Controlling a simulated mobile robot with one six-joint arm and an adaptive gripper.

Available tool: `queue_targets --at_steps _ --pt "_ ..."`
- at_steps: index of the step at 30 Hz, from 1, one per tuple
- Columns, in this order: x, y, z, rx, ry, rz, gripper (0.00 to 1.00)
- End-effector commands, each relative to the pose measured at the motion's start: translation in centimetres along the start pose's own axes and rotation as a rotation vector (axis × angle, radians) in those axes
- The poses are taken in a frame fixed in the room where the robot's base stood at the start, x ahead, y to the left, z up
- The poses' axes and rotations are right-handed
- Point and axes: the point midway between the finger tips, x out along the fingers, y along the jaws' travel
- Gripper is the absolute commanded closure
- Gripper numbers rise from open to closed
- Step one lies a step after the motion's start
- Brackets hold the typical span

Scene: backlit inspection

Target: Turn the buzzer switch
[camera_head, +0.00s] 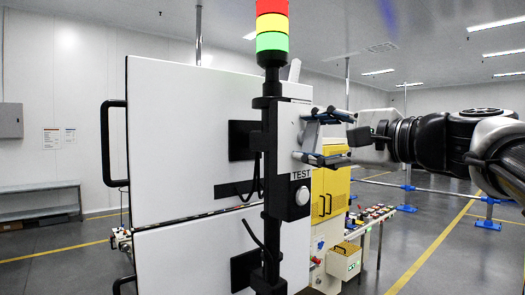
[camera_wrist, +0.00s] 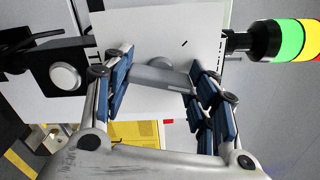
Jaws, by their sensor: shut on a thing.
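The buzzer switch shows in the wrist view as a grey bar-shaped handle (camera_wrist: 160,80) in front of a white panel. My gripper (camera_wrist: 162,88) is shut on it, with blue finger pads at both ends of the bar. In the head view my gripper (camera_head: 314,143) reaches in from the right to the upper face of the narrow box marked TEST (camera_head: 287,122). There the switch is mostly hidden by my fingers, and its turn angle is hard to tell.
A round white button (camera_head: 302,195) sits below on a black mount. A red, yellow and green light tower (camera_head: 272,25) rises on a black post in front of white cabinet panels (camera_head: 185,140). A yellow machine (camera_head: 330,190) stands behind. Open floor lies at right.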

Motion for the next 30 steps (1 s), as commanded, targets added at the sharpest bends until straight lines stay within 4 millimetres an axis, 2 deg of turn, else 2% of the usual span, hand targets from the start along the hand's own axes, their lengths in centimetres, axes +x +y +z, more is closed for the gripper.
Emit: queue_targets --at_steps 18,30 --pt "0.00 0.16 -0.04 -0.589 0.000 -0.001 0.71" --pt "0.01 0.03 0.00 -0.921 0.000 -0.001 0.71"
